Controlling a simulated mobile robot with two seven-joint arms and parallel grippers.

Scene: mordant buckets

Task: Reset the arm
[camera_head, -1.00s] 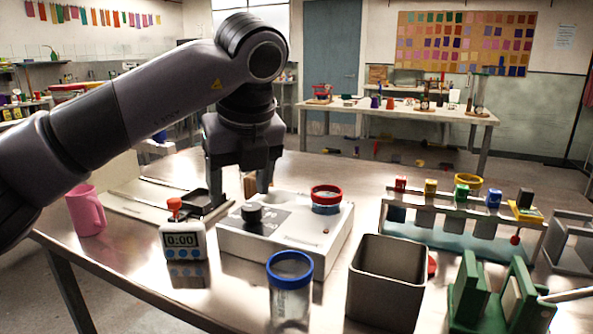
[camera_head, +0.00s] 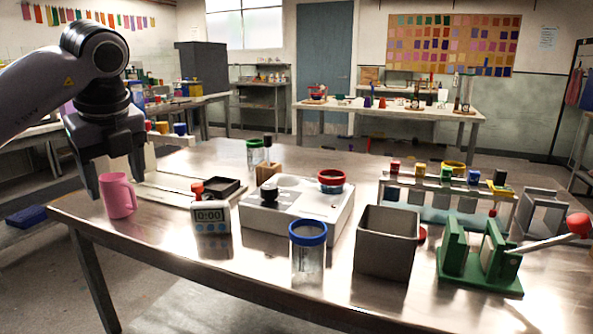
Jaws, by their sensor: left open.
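My left arm comes in from the upper left. My left gripper (camera_head: 115,178) is open and points down at the left end of the metal table (camera_head: 165,250). Its fingers hang on either side of the pink mug (camera_head: 118,197) in the picture; I cannot tell whether they touch it. The mug stands upright on the table. My right gripper is not in view.
A timer (camera_head: 210,218), a white stirrer box (camera_head: 300,212), a blue-rimmed jar (camera_head: 308,255), a grey bin (camera_head: 387,243), a green press (camera_head: 482,262) and a rack (camera_head: 450,200) crowd the table. The table's front left is clear.

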